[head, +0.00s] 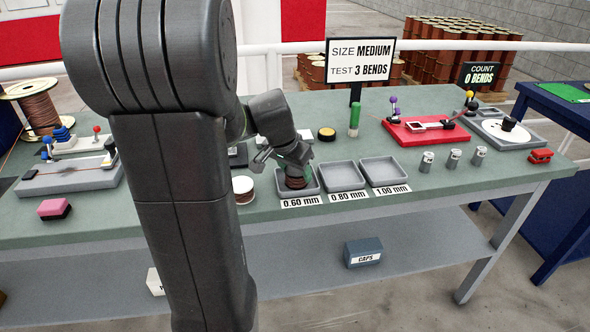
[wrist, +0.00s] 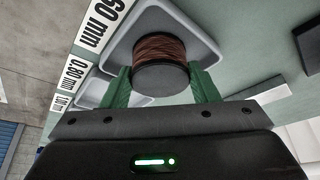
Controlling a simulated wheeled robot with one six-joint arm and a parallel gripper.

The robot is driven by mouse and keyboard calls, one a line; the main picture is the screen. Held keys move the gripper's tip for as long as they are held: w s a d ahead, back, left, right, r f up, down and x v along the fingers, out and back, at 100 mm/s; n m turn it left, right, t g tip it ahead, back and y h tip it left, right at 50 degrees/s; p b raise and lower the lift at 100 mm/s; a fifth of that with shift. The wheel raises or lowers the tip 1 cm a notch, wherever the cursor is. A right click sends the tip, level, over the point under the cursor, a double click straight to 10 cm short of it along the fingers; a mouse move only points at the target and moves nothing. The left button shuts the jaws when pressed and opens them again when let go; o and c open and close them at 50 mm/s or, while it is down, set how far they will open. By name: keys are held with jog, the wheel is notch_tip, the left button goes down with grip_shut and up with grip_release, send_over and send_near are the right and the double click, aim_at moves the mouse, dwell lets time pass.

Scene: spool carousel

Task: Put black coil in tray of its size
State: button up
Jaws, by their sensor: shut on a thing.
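The black coil (head: 295,183), copper wire with a black end cap, is between the green fingers of my gripper (wrist: 162,86). It also shows in the wrist view (wrist: 160,76), its black cap facing the camera. My gripper is shut on it. The coil is within the outline of the grey tray (wrist: 206,40) labelled 0.60 mm, also in the head view (head: 314,187); I cannot tell whether it touches the tray floor. The 0.80 mm tray (head: 343,187) and 1.00 mm tray (head: 385,182) stand to the right, both empty.
A white-capped coil (head: 243,184) stands left of the 0.60 mm tray. A sign (head: 361,62) reads size medium, test 3 bends; another (head: 481,76) reads count 0 bends. A green cylinder (head: 354,120) stands behind the trays. Several small metal cylinders (head: 453,158) stand right of them.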

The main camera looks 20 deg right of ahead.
aim_at(295, 170)
jog(key=shift+f, duration=0.15)
jog(key=o, duration=1.3)
jog(key=shift+r, duration=0.4)
jog(key=p+v, duration=0.1)
jog(key=v, duration=1)
jog(key=shift+s+a+r, duration=0.1)
jog(key=shift+r, duration=0.15)
jog(key=shift+f, duration=0.1)
jog(key=b+x, duration=0.1)
jog(key=x, duration=1.1)
jog(key=shift+f+b, duration=0.4)
jog(key=shift+f, duration=0.05)
jog(key=shift+r+p, duration=0.55)
jog(key=shift+r, duration=1.7)
